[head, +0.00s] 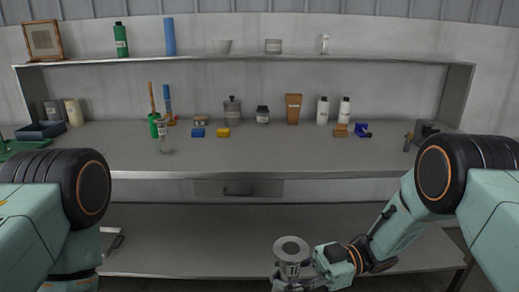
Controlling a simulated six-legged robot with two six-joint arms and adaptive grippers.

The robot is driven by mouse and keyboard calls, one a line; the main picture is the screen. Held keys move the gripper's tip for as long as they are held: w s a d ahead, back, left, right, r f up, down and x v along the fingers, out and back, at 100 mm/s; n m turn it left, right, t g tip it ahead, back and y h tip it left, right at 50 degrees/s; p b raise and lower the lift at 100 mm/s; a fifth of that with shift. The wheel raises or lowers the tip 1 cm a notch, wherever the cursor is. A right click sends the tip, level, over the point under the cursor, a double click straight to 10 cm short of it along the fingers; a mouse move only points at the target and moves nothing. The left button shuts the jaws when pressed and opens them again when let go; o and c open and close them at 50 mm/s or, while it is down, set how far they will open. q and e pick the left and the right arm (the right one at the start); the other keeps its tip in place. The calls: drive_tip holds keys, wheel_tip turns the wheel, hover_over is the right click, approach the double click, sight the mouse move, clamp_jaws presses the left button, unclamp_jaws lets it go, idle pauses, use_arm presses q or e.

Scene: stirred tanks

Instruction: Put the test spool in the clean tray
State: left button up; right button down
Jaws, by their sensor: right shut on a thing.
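The test spool (291,251), a grey metal piece with a round flange on top and a dark hole in its middle, is at the bottom centre of the head view. My right gripper (291,281) is shut on it and holds it upright in front of the bench, below the worktop's height in the picture. The lower part of the spool is hidden by the gripper. A dark blue tray (41,131) and a green tray (18,148) sit at the left end of the worktop; I cannot tell which is the clean one. My left gripper is out of view.
The worktop (300,155) carries bottles, a lidded grey pot (232,111), a brown container (293,108) and small coloured blocks along its back. A clear glass piece (164,138) stands nearer the front at left. The front centre is free. An upper shelf (250,61) overhangs.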

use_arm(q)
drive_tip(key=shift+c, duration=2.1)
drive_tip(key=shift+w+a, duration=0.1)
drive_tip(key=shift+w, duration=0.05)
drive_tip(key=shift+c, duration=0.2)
use_arm(e)
drive_tip(key=s+d+r+m+t+h, duration=0.1)
drive_tip(key=s+d+m+t+h, duration=0.2)
drive_tip(key=d+m+t+h, duration=0.5)
drive_tip(key=d+m+t, duration=0.5)
drive_tip(key=m+t, duration=0.2)
drive_tip(key=t, duration=0.5)
drive_tip(key=shift+r+h, duration=0.2)
drive_tip(key=shift+h, duration=0.1)
